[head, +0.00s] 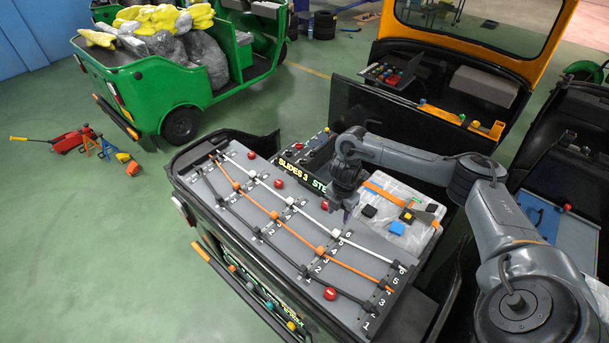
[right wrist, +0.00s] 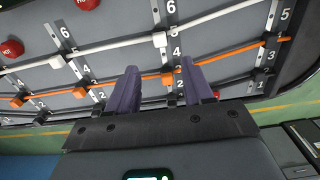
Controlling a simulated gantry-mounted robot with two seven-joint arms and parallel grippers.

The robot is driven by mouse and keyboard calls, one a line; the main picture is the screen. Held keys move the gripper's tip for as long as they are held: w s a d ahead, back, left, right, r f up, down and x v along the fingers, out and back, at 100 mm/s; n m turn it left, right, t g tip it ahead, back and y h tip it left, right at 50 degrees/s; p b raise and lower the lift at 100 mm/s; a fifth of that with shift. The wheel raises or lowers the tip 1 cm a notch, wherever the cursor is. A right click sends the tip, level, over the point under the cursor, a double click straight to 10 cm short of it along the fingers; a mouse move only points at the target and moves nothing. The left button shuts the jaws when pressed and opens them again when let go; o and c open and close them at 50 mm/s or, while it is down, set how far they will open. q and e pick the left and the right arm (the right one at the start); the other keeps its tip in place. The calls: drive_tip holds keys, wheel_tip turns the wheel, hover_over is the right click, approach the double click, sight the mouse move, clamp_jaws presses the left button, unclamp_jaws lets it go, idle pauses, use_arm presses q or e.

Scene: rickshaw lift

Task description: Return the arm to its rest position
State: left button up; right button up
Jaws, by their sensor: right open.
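My right arm (head: 505,225) reaches in from the lower right, bent at the elbow. My right gripper (head: 347,208) points down near the far right part of the grey slide panel (head: 250,225). In the right wrist view its two purple fingers (right wrist: 160,88) are apart, with nothing held between them. Beyond the fingertips are the white rod (right wrist: 115,42) and the orange rod (right wrist: 225,60) with sliders on them. Whether the fingertips touch the panel cannot be told. My left gripper is not in view.
The panel carries white, orange and black lines, number marks and several red knobs (head: 330,293). A clear tray (head: 392,205) with small coloured parts lies right of the gripper. An orange-framed vehicle (head: 555,35) stands behind.

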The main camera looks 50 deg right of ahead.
drive_tip(key=w+a+f+t+y+p, duration=0.1)
drive_tip(key=w+a+f+t, duration=0.15)
drive_tip(key=a, duration=1.25)
drive_tip(key=w+a+f+t+y, duration=0.1)
drive_tip(key=a+f+t, duration=0.2)
drive_tip(key=a, duration=1.2)
drive_tip(key=s+a+r+m+h+p, duration=0.1)
drive_tip(key=s+a+r+m, duration=0.3)
drive_tip(key=s+r+m, duration=0.45)
drive_tip(key=s+d+m+g, duration=0.2)
drive_tip(key=s+d+m, duration=0.1)
drive_tip(key=s+m, duration=0.3)
drive_tip(key=shift+s+r+m+h+p, duration=0.35)
drive_tip(key=shift+s+r+h, duration=0.1)
drive_tip(key=shift+s, duration=0.65)
